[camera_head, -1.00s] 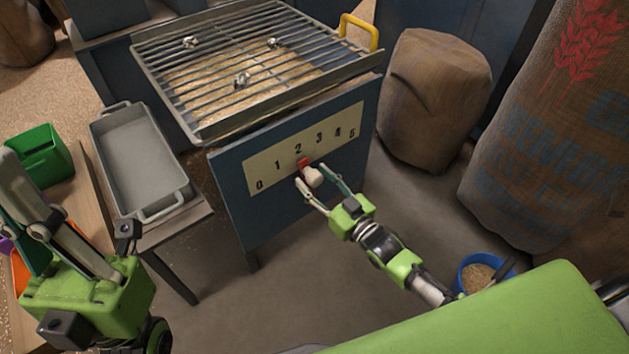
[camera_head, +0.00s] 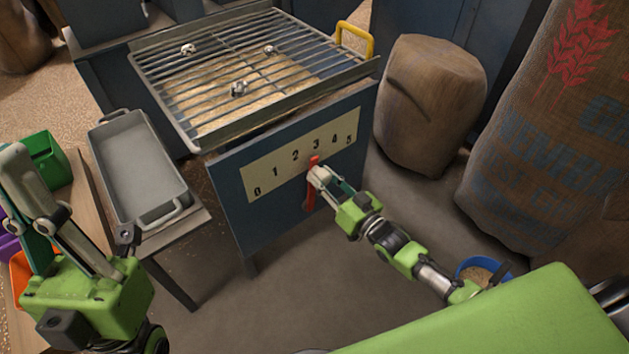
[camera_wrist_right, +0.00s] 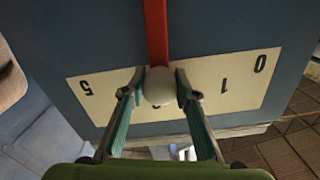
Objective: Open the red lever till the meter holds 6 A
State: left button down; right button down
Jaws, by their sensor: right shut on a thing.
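The red lever (camera_head: 311,196) is on the front of the blue hopper box. Its upper end is just below the 3 on the cream scale plate (camera_head: 263,183), which is marked 0 to 5. My right gripper (camera_head: 316,175) is shut on the lever's pale knob, which also shows between the fingers in the right wrist view (camera_wrist_right: 160,86). The red bar (camera_wrist_right: 156,30) runs away from the knob there. My left gripper (camera_head: 40,215) is at the left edge, away from the lever; its jaw opening is unclear. No ammeter is in view.
A barred grate (camera_head: 225,75) with several small metallic bits tops the box. A grey tray (camera_head: 140,165) stands on a side table, with a green bin (camera_head: 45,160) to its left. Sacks (camera_head: 430,105) stand right, and a blue bucket (camera_head: 484,270) stands near my right arm.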

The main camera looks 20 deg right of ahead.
jog(key=shift+w+d+m, duration=0.2)
jog(key=shift+d+m, duration=0.2)
jog(key=shift+d, duration=0.1)
jog(key=c, duration=1.6)
grip_release()
jog(key=shift+s, duration=0.1)
jog(key=v, duration=1.2)
